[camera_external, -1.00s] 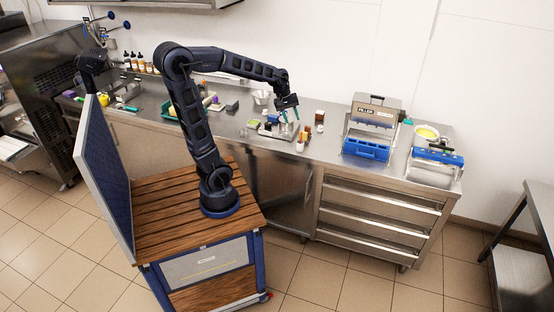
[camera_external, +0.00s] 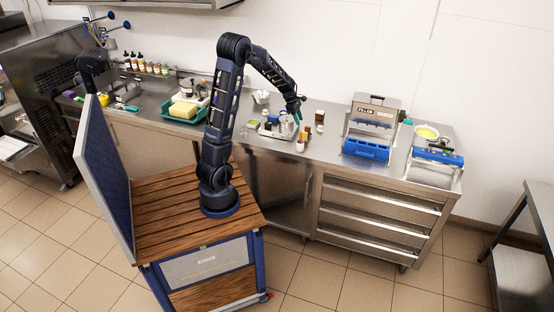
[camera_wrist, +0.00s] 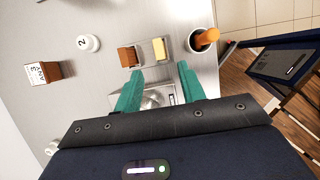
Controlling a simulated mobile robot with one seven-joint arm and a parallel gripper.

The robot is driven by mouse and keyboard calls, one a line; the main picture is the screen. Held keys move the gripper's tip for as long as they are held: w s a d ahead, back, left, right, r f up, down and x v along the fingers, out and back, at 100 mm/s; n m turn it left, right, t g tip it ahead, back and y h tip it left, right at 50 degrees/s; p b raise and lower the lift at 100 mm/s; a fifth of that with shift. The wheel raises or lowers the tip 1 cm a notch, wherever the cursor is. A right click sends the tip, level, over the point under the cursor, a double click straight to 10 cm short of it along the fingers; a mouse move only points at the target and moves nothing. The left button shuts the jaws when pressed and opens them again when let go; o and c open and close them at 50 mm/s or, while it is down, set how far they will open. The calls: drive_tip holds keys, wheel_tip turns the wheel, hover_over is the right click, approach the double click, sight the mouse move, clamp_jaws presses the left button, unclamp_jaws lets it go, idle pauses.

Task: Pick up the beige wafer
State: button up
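In the wrist view a small beige block (camera_wrist: 159,48), which looks like the wafer, sits just beyond my fingertips, roughly in line with the gap between them. A brown block (camera_wrist: 127,56) sits close to its left. My gripper (camera_wrist: 160,69) has two teal fingers, spread apart with nothing held between them. In the external view my gripper (camera_external: 298,115) hangs over the small items on the steel counter. The wafer is too small to make out there.
A white bottle marked 2 (camera_wrist: 88,43), a labelled brown box (camera_wrist: 45,71) and an orange-brown container (camera_wrist: 205,38) stand nearby. A metal apparatus (camera_wrist: 150,98) shows between the fingers. The blue-fronted filler machine (camera_external: 368,130) stands to the right on the counter (camera_external: 240,135).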

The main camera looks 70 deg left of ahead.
sight(305, 133)
drive_tip(key=x, duration=1)
drive_tip(key=shift+w+f, duration=0.2)
drive_tip(key=shift+f, duration=0.1)
clamp_jaws()
